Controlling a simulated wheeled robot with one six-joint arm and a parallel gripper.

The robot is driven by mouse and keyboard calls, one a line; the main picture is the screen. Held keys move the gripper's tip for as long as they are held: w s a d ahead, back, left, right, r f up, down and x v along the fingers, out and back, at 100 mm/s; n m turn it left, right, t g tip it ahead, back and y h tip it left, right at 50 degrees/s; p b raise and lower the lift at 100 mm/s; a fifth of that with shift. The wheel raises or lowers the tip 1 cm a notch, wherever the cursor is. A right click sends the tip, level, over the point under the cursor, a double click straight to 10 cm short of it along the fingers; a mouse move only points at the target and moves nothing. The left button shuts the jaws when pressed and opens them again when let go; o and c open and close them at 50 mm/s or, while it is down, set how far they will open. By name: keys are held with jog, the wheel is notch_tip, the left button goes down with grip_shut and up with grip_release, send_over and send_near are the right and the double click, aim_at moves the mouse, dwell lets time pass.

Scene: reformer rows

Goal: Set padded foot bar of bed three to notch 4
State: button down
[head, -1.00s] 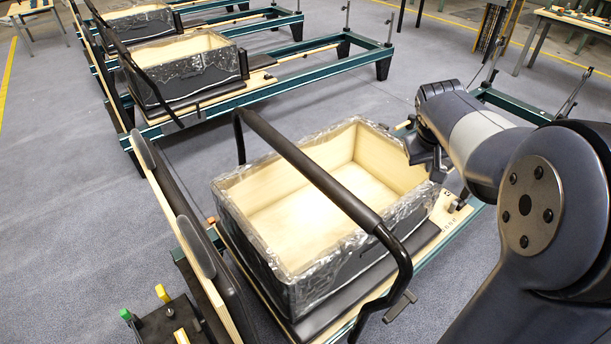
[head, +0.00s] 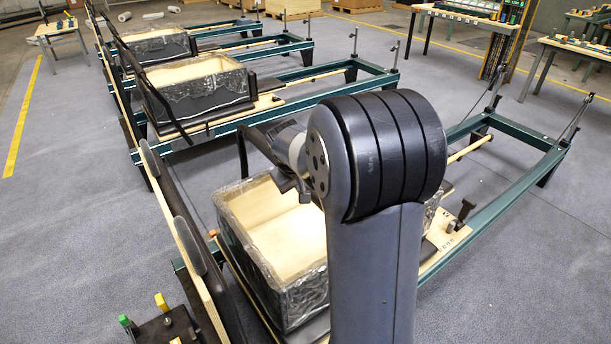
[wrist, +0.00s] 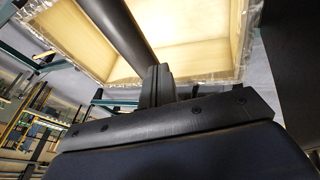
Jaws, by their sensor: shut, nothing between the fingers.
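The nearest bed has a black padded foot bar across an open wooden box (head: 270,235) wrapped in clear film. In the head view my arm hides most of the bar; one dark end of the foot bar (head: 241,152) shows at the left. In the wrist view the foot bar (wrist: 118,28) runs diagonally over the box (wrist: 190,45), close beside my gripper. My gripper (wrist: 155,82) is shut and empty, its fingers pointing towards the box. I cannot tell whether it touches the bar. The notches are hidden or too small to make out.
Two similar beds with boxes (head: 197,88) stand behind, with grey floor between them. The nearest bed's green frame (head: 500,205) extends right. A small block with green and yellow knobs (head: 165,330) is at the lower left. Tables (head: 468,18) stand at the back right.

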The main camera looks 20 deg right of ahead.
jog(key=shift+w+d+f, duration=0.25)
jog(key=shift+d+f, duration=0.4)
jog(key=shift+f, duration=0.05)
jog(key=shift+w+d+f, duration=0.2)
jog(key=shift+d+f, duration=0.45)
jog(key=shift+f, duration=0.05)
jog(key=shift+w+d+f, duration=0.25)
jog(key=shift+d+f, duration=0.4)
jog(key=shift+f, duration=0.05)
jog(key=shift+p, duration=0.3)
